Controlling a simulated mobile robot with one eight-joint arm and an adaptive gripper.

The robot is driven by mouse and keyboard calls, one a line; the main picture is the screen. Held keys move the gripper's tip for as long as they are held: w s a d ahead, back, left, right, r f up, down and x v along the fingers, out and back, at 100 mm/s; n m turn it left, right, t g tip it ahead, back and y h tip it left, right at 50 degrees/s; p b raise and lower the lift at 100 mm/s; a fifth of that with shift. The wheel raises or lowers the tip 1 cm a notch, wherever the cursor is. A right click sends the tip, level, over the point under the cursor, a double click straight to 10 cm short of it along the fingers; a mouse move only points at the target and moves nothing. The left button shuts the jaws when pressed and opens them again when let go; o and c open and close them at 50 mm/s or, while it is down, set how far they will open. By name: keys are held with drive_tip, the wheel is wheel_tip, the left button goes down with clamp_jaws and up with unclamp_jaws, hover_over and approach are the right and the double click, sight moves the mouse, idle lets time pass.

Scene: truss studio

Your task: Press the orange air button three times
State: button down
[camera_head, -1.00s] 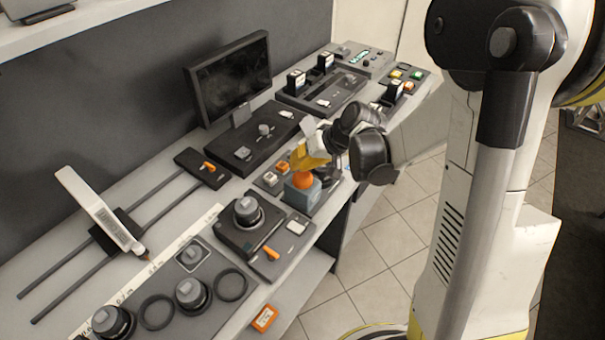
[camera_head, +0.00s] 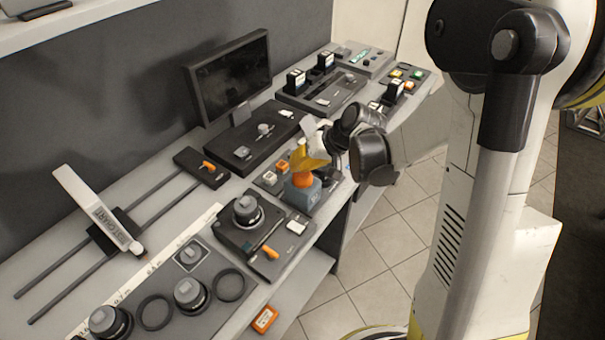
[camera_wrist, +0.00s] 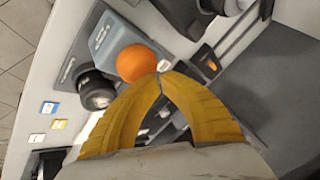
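The orange air button (camera_head: 302,181) is a round dome on top of a small blue-grey box (camera_head: 303,198), near the front edge of the bench. In the wrist view the orange dome (camera_wrist: 136,63) sits on its blue-grey box (camera_wrist: 113,38). My gripper (camera_head: 302,165) has yellow fingers and is right above the button, pointing down. In the wrist view my gripper (camera_wrist: 161,76) has its two fingertips together, with nothing between them. The tips overlap the dome's edge; I cannot tell whether they touch it.
A panel with a dark knob and an orange switch (camera_head: 269,252) is just in front of the button. A black panel (camera_head: 255,135) lies behind it, with a monitor (camera_head: 230,75) farther back. A slotted device (camera_head: 320,92) stands farther along the bench. The tiled floor to the right is clear.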

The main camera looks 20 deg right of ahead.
sight(298, 173)
drive_tip(key=shift+f+b, duration=0.8)
idle(0.7)
drive_tip(key=shift+r, duration=0.1)
drive_tip(key=shift+r+p, duration=0.9)
drive_tip(key=shift+r, duration=0.25)
wheel_tip(298, 173, up, 5)
drive_tip(key=p, duration=0.3)
drive_tip(key=shift+p, duration=0.3)
idle(0.5)
drive_tip(key=s+d+r+t+h+b, duration=0.1)
drive_tip(key=s+h+b, duration=0.4)
drive_tip(key=s, duration=1.5)
drive_tip(key=b, duration=0.5)
drive_tip(key=shift+s+n+t, duration=0.3)
drive_tip(key=shift+t, duration=0.1)
